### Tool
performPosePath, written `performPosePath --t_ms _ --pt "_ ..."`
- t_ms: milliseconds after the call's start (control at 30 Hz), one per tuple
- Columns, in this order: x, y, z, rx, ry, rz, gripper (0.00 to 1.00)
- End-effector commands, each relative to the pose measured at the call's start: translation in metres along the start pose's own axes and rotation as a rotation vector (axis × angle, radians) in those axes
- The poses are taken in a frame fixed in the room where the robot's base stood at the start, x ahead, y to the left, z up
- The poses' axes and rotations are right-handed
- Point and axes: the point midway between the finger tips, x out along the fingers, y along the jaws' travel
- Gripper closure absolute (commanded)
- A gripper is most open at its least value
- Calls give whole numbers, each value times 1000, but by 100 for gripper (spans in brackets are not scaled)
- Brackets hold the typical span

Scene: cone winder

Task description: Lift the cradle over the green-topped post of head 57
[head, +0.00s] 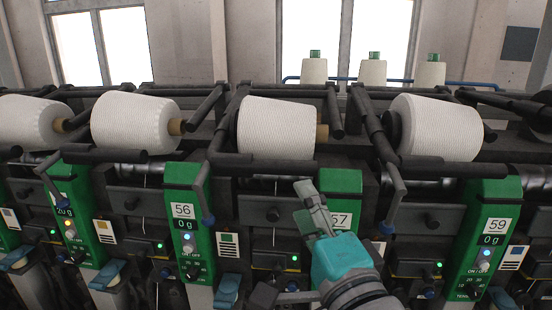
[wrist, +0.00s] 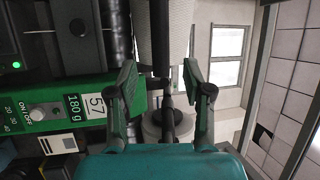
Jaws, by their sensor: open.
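The post of head 57 (head: 341,181) is green with a white 57 label; my gripper covers much of it in the head view. In the wrist view it lies sideways (wrist: 70,115), marked 57 and 180 g. The cradle's dark bar (head: 262,164) runs level in front of a white cone (head: 277,128), left of the post. In the wrist view the bar (wrist: 161,38) comes down towards the gap between my fingers. My gripper (head: 306,203) is open and empty in front of the post; its fingers (wrist: 162,80) flank the bar's line. I cannot tell how deep the bar sits between them.
Another cone (head: 435,127) and a dark arm with a blue tip (head: 391,190) are close on the right. Several green-topped cones (head: 373,72) stand behind.

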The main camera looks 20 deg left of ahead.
Motion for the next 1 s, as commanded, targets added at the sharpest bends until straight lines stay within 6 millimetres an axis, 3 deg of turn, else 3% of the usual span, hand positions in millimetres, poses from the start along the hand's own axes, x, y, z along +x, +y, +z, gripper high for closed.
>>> performPosePath --t_ms 167,633,1000 --pt "15 0 1 2 -2 0 50" --pt "91 0 0 0 -2 -1 50" --pt "107 0 0 0 -1 -1 50"
